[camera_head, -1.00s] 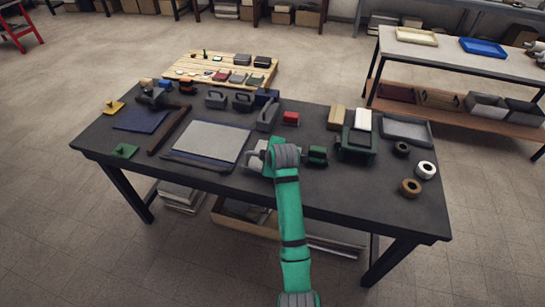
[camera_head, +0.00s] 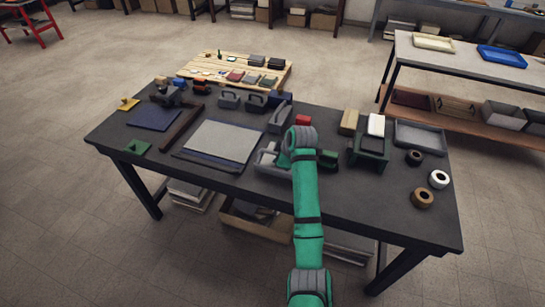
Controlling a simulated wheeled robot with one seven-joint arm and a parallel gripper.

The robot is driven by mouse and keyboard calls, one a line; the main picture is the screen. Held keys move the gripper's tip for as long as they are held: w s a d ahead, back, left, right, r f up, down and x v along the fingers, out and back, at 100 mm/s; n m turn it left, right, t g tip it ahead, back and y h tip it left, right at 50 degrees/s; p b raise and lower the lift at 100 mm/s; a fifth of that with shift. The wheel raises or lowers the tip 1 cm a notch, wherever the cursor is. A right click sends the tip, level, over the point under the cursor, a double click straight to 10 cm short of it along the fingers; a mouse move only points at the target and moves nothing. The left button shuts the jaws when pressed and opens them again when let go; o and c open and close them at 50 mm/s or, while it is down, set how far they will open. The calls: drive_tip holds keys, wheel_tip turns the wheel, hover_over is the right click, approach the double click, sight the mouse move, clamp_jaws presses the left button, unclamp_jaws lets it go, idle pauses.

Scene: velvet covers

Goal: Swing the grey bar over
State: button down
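A long grey piece (camera_head: 280,118), probably the grey bar, lies on the dark table behind the end of my arm. I cannot tell whether it is hinged to anything. A grey sheet (camera_head: 222,142) lies on a dark board left of my arm, with a dark strip (camera_head: 207,165) along its front edge. My green arm reaches over the table's front edge, and its grey end joint is over the table. My gripper is hidden by this joint, so its fingers do not show. No contact with the grey piece can be seen.
A dark green stand (camera_head: 370,148) and several tape rolls are at right. A brown bar (camera_head: 181,128) lies left.

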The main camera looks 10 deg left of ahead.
drive_tip(key=shift+s+a+f, duration=0.25)
drive_tip(key=shift+f, duration=0.25)
drive_tip(key=shift+d, duration=0.25)
drive_tip(key=c, duration=1.8)
unclamp_jaws()
drive_tip(key=shift+d, duration=0.1)
drive_tip(key=shift+o, duration=0.2)
drive_tip(key=shift+r, duration=0.1)
drive_tip(key=shift+w+r, duration=0.1)
drive_tip(key=shift+r, duration=0.1)
